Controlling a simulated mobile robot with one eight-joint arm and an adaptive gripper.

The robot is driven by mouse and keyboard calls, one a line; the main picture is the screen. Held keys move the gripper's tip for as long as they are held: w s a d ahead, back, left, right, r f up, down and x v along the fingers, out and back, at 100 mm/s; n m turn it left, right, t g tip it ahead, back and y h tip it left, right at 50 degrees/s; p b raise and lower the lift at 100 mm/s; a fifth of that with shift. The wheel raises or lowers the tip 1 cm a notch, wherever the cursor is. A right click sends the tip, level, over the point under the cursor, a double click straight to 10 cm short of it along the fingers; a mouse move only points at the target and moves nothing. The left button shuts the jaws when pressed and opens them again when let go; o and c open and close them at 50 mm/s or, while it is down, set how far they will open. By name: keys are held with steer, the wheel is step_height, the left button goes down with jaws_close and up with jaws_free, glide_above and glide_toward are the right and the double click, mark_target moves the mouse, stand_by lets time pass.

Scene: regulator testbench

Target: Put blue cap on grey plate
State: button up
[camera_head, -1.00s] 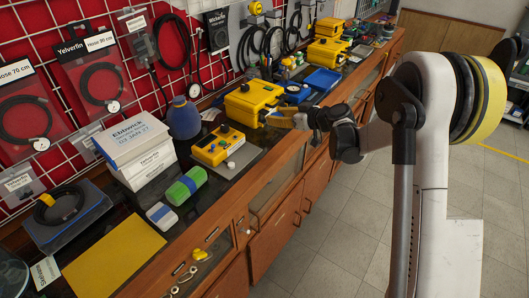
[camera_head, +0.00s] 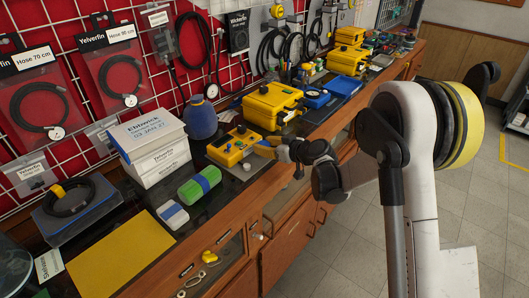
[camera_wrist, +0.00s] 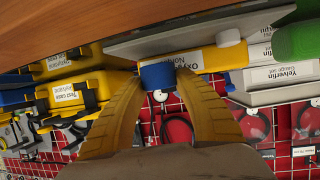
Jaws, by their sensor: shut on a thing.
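My gripper (camera_wrist: 158,85) has two yellow fingers, shut on the blue cap (camera_wrist: 157,75), which sits between the fingertips in the wrist view. In the head view my gripper (camera_head: 264,148) is over the bench, just right of the yellow regulator device (camera_head: 232,146); the cap cannot be made out there. The grey plate (camera_wrist: 135,45) shows nearly edge-on in the wrist view, close to the cap; whether they touch I cannot tell. In the head view the plate (camera_head: 233,172) lies in front of the yellow device, partly hidden by my gripper. A small white cap (camera_wrist: 228,38) is on it.
A yellow case (camera_head: 270,104) stands behind my gripper. A green roll (camera_head: 200,185), white boxes (camera_head: 152,150) and a blue bottle (camera_head: 201,118) stand to the left. A yellow mat (camera_head: 122,252) lies bare at the near left. Hoses hang on the wall grid.

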step_height(320, 180, down, 2)
steer(key=shift+f, duration=0.1)
steer(key=shift+r, duration=0.2)
steer(key=shift+f+b, duration=0.15)
steer(key=shift+b, duration=0.15)
steer(key=o, duration=0.8)
